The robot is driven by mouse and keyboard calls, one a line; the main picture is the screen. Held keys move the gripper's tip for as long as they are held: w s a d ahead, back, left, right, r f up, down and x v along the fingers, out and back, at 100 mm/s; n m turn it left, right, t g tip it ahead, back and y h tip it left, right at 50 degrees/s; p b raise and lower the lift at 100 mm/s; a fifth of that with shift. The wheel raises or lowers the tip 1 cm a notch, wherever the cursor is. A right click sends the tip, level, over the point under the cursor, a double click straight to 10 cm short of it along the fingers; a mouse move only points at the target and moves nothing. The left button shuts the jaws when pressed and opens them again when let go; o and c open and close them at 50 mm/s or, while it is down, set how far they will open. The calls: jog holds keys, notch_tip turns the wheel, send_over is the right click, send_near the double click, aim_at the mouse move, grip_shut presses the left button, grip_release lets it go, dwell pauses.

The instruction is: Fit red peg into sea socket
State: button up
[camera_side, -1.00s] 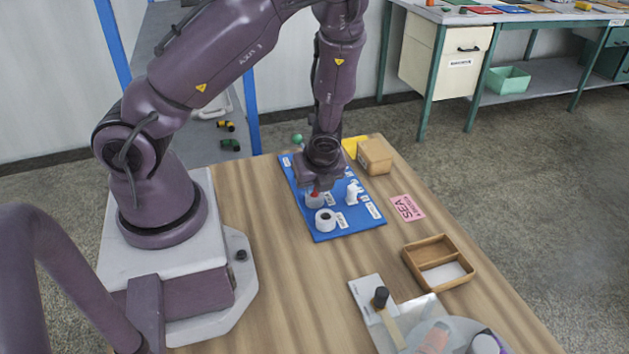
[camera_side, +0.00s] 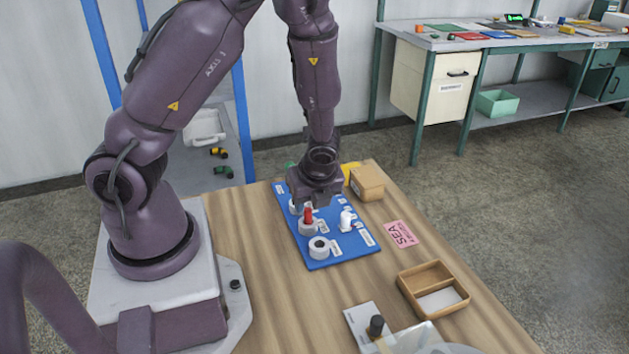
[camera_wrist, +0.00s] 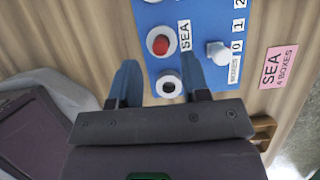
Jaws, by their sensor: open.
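The red peg (camera_side: 308,216) stands upright in a white ring socket (camera_side: 307,228) on the blue board. In the wrist view the peg's round red end (camera_wrist: 160,45) sits inside the white ring, with a SEA label (camera_wrist: 185,35) beside it. My gripper (camera_wrist: 160,80) is open and empty, its two blue-grey fingers apart. In the side view my gripper (camera_side: 312,200) is just above and behind the peg, clear of it. How deep the peg sits is hard to tell.
A dark-centred white socket (camera_side: 319,248) is nearer on the blue board (camera_side: 345,259). A white knob (camera_side: 346,221) stands to the right. A cardboard box (camera_side: 367,183), a pink SEA card (camera_side: 401,234) and a wooden tray (camera_side: 433,288) lie on the table.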

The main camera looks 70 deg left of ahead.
jog(key=s+d+r+n+t+h, duration=0.1)
jog(key=s+d+r+n+t, duration=0.1)
jog(key=r+n, duration=0.4)
jog(key=s+d+r+n+t+h, duration=0.1)
jog(key=d+r+n, duration=0.4)
jog(key=r, duration=0.6)
jog(key=s+d+r+n+t+h, duration=0.2)
jog(key=s+d+r+n, duration=0.1)
jog(key=s+r+n, duration=0.2)
notch_tip(320, 180, up, 5)
jog(key=shift+d+f+n+t+h, duration=0.2)
jog(key=shift+d+n+t+h, duration=0.15)
jog(key=shift+n, duration=0.65)
